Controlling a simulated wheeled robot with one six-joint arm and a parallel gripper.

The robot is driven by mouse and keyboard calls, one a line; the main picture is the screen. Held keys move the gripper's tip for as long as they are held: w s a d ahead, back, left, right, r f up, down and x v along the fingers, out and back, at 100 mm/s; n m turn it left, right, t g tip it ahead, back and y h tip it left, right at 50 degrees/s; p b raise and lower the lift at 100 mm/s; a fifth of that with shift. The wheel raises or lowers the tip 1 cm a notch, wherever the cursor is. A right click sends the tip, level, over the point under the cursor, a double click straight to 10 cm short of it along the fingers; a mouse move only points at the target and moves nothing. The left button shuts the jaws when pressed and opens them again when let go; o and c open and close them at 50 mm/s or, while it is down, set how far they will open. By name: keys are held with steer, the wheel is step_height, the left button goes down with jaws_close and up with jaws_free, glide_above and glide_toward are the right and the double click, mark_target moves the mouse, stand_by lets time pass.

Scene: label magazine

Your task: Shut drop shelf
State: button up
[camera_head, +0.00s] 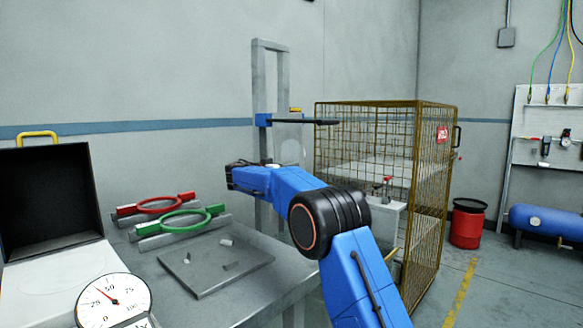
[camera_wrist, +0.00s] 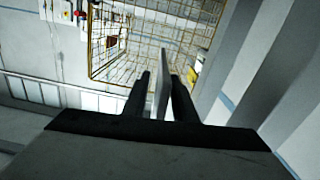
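My gripper (camera_wrist: 160,76) shows in the wrist view, with its two dark fingers apart. A thin pale grey strip (camera_wrist: 163,92) shows between the fingers, close to the right one; I cannot tell whether it is the drop shelf or whether either finger touches it. In the head view my blue arm reaches left from the lower right, and the fingers cannot be made out there. Behind it stands a tall grey frame (camera_head: 258,82) with a blue block (camera_head: 264,120) and a dark horizontal bar (camera_head: 310,122). No part is clearly identifiable as the drop shelf.
A grey bench (camera_head: 262,296) at left carries a red ring clamp (camera_head: 160,205), a green ring clamp (camera_head: 182,220), a flat plate (camera_head: 212,272) with small pieces and a dial gauge (camera_head: 112,302). A yellow wire cage (camera_head: 430,165) stands right of the frame. A red drum (camera_head: 467,225) is farther right.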

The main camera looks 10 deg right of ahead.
steer(key=shift+w+d, duration=0.4)
steer(key=shift+d, duration=0.2)
steer(key=shift+c, duration=0.6)
jaws_close()
stand_by(0.6)
